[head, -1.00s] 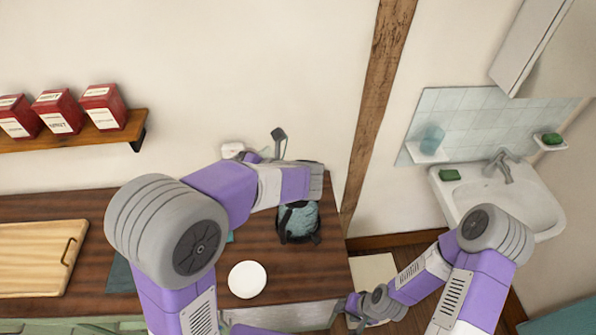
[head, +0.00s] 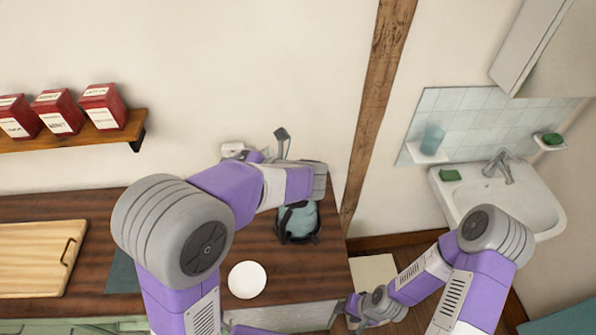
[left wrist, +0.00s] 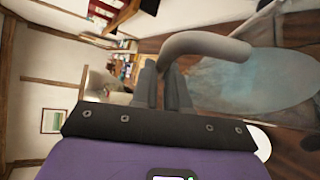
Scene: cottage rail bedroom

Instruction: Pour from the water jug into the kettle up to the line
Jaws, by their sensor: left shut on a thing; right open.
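In the left wrist view my left gripper (left wrist: 164,88) is shut on the grey curved handle of what looks like the water jug (left wrist: 215,46). A large translucent bluish body lies beside the handle; I cannot tell where jug ends and kettle begins. In the head view a glassy vessel with dark trim, likely the kettle (head: 298,223), stands on the counter, its top partly hidden by my left forearm. My left fingers and the jug are largely hidden there. The fill line cannot be made out. My right gripper (head: 350,309) is open and low, right of the counter.
The wooden counter (head: 60,208) carries a cutting board (head: 35,258) at left and a white round plate (head: 247,280) in front of the vessel. Red tins (head: 105,107) stand on a wall shelf (head: 75,133). A sink (head: 530,205) is at right.

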